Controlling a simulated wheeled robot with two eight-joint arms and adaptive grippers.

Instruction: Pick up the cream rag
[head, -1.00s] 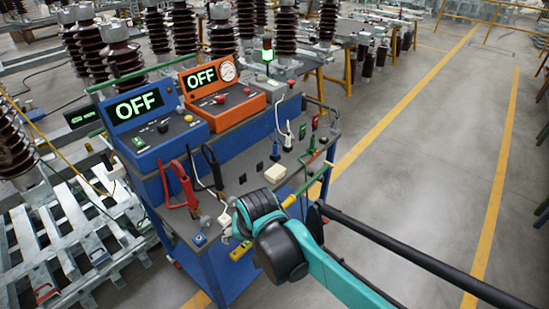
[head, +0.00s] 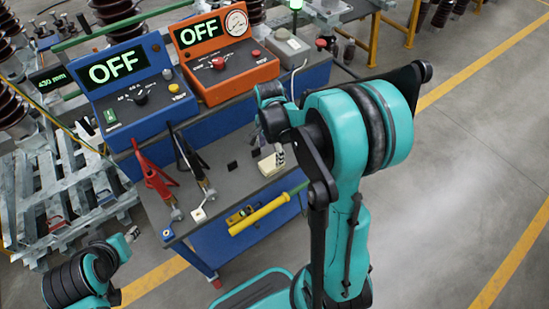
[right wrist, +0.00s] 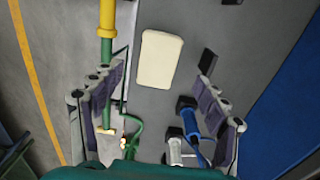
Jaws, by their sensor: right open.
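The cream rag (right wrist: 160,60), a small pale folded block shape, lies flat on the grey cart top in the right wrist view. In the head view the rag (head: 268,165) is partly hidden by my right arm and hand. My right gripper (right wrist: 160,80) is open and empty, its two fingers spread to either side of the rag's near end in the picture; contact cannot be told. In the head view the right gripper (head: 279,154) is mostly hidden behind its own arm. My left gripper (head: 132,234) is at the lower left, small and away from the rag.
Red clamps (head: 152,175) and black clamps (head: 188,160) stand left of the rag. Blue (head: 130,82) and orange (head: 222,60) OFF boxes stand behind. A blue-handled tool (right wrist: 189,120) lies near the right finger.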

